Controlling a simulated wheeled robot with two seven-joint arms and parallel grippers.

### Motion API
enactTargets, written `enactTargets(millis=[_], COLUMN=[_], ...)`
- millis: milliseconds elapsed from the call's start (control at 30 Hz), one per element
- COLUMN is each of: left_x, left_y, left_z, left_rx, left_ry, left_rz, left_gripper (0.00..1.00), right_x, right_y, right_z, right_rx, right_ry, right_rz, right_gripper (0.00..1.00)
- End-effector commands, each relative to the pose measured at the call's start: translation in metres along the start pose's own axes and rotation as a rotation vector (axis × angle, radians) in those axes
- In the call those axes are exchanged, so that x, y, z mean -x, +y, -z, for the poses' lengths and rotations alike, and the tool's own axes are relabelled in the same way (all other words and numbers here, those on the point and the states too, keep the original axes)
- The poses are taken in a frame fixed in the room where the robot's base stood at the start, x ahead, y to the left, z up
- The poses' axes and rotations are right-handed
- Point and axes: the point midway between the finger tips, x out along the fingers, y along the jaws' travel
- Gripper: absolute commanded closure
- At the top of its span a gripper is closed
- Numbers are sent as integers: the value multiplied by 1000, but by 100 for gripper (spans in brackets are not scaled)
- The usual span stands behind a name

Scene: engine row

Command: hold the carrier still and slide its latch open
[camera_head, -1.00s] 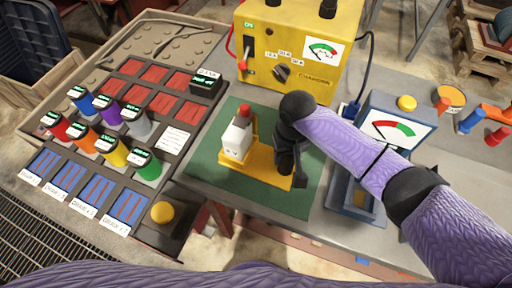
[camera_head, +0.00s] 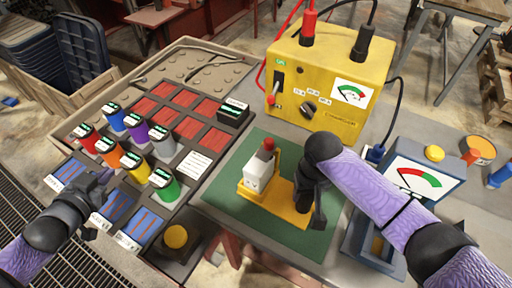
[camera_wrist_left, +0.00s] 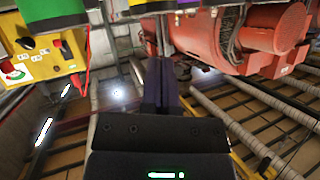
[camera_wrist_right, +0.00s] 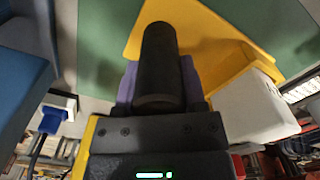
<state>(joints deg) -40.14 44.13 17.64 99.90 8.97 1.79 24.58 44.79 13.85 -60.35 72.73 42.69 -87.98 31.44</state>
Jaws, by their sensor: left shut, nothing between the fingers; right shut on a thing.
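The yellow carrier (camera_head: 284,206) lies on a green mat (camera_head: 222,190) on the bench. A white block (camera_head: 259,172) with a red top (camera_head: 268,144) sits at its left end. I cannot tell which part is the latch. My right gripper (camera_head: 306,208) is at the carrier's right end, shut on its upright black handle, which shows between purple fingers in the right wrist view (camera_wrist_right: 159,65). The white block (camera_wrist_right: 252,105) is beside it there. My left gripper (camera_head: 100,186) is shut and empty, near the front of the cell rack, away from the carrier; its fingers show in the left wrist view (camera_wrist_left: 161,82).
A dark rack (camera_head: 190,107) with several coloured cells stands left of the mat. A yellow meter box (camera_head: 319,75) with cables is behind the carrier. A blue gauge stand (camera_head: 415,175) is to the right. The mat's left part is clear.

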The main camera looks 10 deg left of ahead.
Motion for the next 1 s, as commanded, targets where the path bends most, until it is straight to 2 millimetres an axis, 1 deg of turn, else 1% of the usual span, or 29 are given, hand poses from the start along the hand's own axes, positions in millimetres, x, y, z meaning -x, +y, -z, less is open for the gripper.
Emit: enactTargets(millis=[33, 67, 100, 133, 167, 200, 267, 300, 333, 400, 500, 600, 667, 700, 1000], left_x=[-2, -3, -2, 0, 3, 8, 14, 11, 8, 6, 8, 11, 12, 12, 9], left_y=[29, 47, 72, 92, 111, 136, 168, 175, 178, 188, 200, 207, 208, 209, 210], left_z=[7, 10, 16, 20, 25, 33, 45, 50, 54, 65, 82, 92, 95, 96, 96], left_rx=[301, 505, 774, 974, 1173, 1434, 1830, 2087, 2237, 2526, 2794, 2917, 2946, -2939, -2943], left_ry=[-3, -18, -52, -88, -132, -206, -349, -446, -509, -669, -883, -1020, -1058, 1063, 1060], left_rz=[-54, -89, -137, -174, -210, -254, -290, -267, -249, -232, -231, -234, -234, 232, 232], left_gripper=[100, 100, 100, 100, 100, 100, 100, 100, 100, 100, 100, 100, 100, 100, 100], right_x=[0, 0, 0, 0, 0, 0, 0, 0, 0, 0, 0, 0, 0, 0, 0], right_y=[0, 0, 0, 0, 0, 0, 0, 0, 0, 0, 0, 0, 0, 0, 0], right_z=[0, 0, 0, 0, 0, 0, 0, 0, 0, 0, 0, 0, 0, 0, 0], right_rx=[-1, -2, -2, -2, -2, -2, -1, -1, -1, -1, -1, -1, -1, -1, -1], right_ry=[1, 1, 1, 1, 1, 1, 0, 0, 0, 1, 1, 1, 1, 1, 1], right_rz=[0, 0, 0, 0, 0, 0, 0, 0, 0, 0, 0, 0, 0, 0, 0], right_gripper=[100, 100, 100, 100, 100, 100, 100, 100, 100, 100, 100, 100, 100, 100, 100])
